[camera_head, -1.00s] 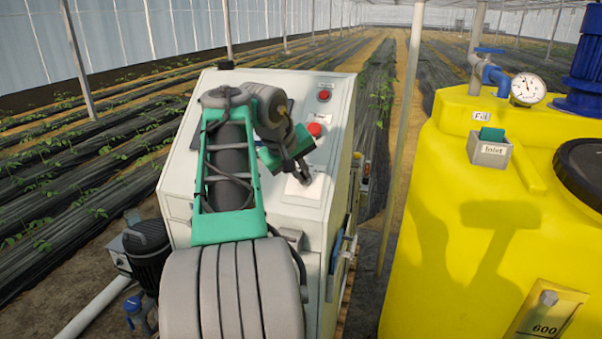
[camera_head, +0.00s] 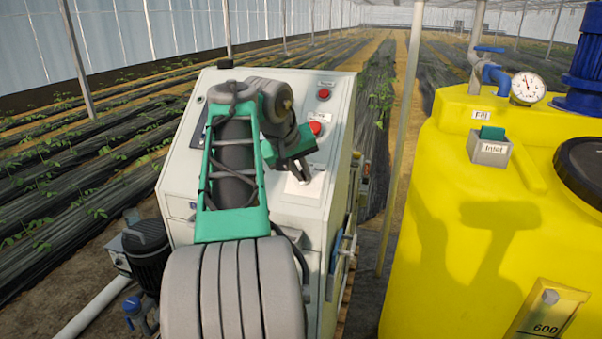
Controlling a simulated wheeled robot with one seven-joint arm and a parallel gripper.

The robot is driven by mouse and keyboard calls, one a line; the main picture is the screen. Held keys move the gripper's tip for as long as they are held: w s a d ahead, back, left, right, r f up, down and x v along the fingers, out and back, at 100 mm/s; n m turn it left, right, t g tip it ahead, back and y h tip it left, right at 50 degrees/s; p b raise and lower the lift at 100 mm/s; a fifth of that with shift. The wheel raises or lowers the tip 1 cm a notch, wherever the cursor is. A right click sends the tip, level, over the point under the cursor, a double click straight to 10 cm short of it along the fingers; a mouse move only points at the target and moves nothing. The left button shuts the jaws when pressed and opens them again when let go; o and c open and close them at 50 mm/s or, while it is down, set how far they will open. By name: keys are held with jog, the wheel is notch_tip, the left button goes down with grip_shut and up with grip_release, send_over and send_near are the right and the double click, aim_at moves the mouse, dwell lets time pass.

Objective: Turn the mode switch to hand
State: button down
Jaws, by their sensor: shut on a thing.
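My gripper (camera_head: 303,178) is at the sloped top panel of the white control cabinet (camera_head: 325,205), over a small pale plate (camera_head: 303,187) below the red buttons. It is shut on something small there. That thing is mostly hidden by the fingers, and it sits where a panel switch would be. I cannot read its position or the small labels. My arm covers the left and middle of the panel.
A red button (camera_head: 315,128) stands up just above my gripper, and another red button (camera_head: 323,94) is higher on the panel. A yellow tank (camera_head: 450,190) with a gauge (camera_head: 526,87) stands at the right. A thin post (camera_head: 401,140) rises between.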

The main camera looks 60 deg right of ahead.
jog(key=m+b, duration=0.2)
jog(key=m, duration=0.1)
jog(key=shift+f+m+t, duration=0.15)
jog(key=shift+m+t, duration=0.25)
jog(key=shift+s+m+b, duration=0.1)
jog(key=shift+m+b, duration=0.85)
jog(key=shift+m, duration=0.05)
jog(key=shift+r, duration=0.2)
jog(key=c, duration=1.5)
grip_release()
jog(key=shift+c, duration=0.2)
jog(key=p+v, duration=0.4)
jog(key=v, duration=0.3)
jog(key=shift+s+r, duration=0.2)
jog(key=shift+r, duration=0.2)
